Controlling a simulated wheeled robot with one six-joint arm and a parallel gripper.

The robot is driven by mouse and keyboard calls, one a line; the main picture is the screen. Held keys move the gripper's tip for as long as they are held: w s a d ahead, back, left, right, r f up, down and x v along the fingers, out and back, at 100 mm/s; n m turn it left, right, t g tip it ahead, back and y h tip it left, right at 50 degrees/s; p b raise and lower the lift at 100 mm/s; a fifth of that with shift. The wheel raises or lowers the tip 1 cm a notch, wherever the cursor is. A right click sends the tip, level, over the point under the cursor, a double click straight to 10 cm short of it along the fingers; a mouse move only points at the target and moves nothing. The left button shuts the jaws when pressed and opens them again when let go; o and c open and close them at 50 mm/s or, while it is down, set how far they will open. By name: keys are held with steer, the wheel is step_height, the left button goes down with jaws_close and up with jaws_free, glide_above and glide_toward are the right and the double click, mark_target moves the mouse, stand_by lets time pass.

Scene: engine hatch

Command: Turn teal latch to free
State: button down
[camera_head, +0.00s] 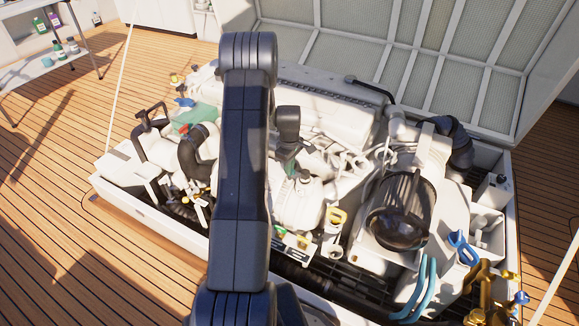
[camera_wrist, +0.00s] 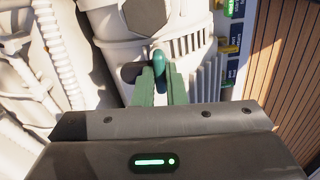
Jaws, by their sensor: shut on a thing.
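The teal latch (camera_wrist: 158,58) shows in the wrist view as a small rounded teal handle against the pale engine casing. My gripper (camera_wrist: 160,75) has its two green fingers shut on it, one on each side. The fingers cover the latch's lower part, so its full angle cannot be told. In the head view my gripper (camera_head: 290,169) is low over the middle of the engine, partly behind my own arm. I cannot make out the latch in that view.
The white engine casing (camera_head: 300,205) and pipes crowd around my gripper. A yellow latch (camera_head: 336,216) and small labels (camera_wrist: 234,9) are to the right. A black round cover (camera_head: 398,228), blue pipes (camera_head: 424,285) and brass fittings (camera_head: 488,285) lie farther right. The raised hatch lid (camera_head: 400,60) stands behind.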

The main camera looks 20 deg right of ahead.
steer(key=shift+n, duration=0.6)
steer(key=c, duration=1.5)
jaws_free()
step_height(320, 180, up, 14)
steer(key=p, duration=0.3)
steer(key=shift+f, duration=0.1)
step_height(320, 180, down, 14)
steer(key=b, duration=0.3)
